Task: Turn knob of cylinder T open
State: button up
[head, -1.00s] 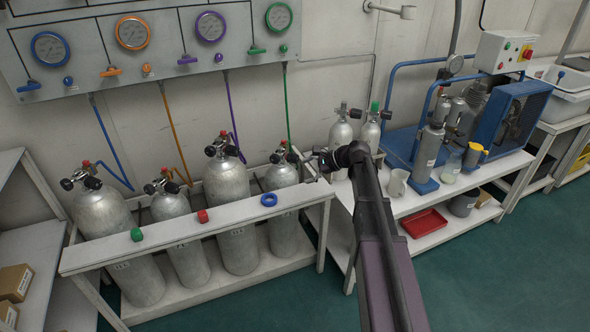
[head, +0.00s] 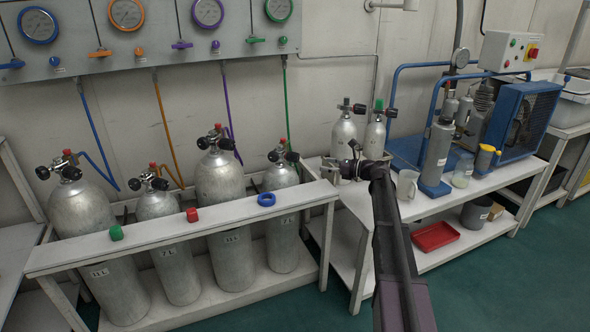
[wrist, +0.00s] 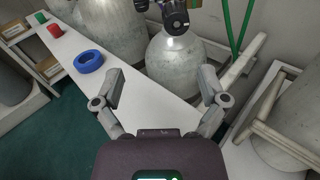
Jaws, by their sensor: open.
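Several grey cylinders with black valve knobs stand in a white rack in the head view. I cannot read a letter T on any of them. The rightmost rack cylinder (head: 281,178) has a valve with black knobs (head: 283,156) on top. In the wrist view this cylinder (wrist: 174,70) stands ahead of my gripper, with a black knob (wrist: 176,17) at the top edge, partly cut off. My gripper (wrist: 162,84) is open and empty, apart from the knob. In the head view my gripper (head: 347,168) is right of that cylinder, its fingers small and unclear.
The rack's white front rail (head: 160,228) carries a green cap (head: 116,232), a red cap (head: 192,214) and a blue ring (head: 266,199). Two smaller cylinders (head: 343,138) stand on a bench behind my gripper, beside a jug (head: 408,184). A gauge panel (head: 80,60) hangs above.

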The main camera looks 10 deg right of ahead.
aim_at(298, 158)
jog(key=shift+w+d+f+m+t+b, duration=0.55)
jog(key=shift+w+d+m+b, duration=0.15)
jog(key=shift+d, duration=0.15)
jog(key=shift+a, duration=0.15)
jog(key=shift+x, duration=6.85)
jog(key=shift+s+r, duration=0.1)
jog(key=shift+r, duration=0.05)
jog(key=shift+c, duration=0.2)
jog(key=c, duration=1.1)
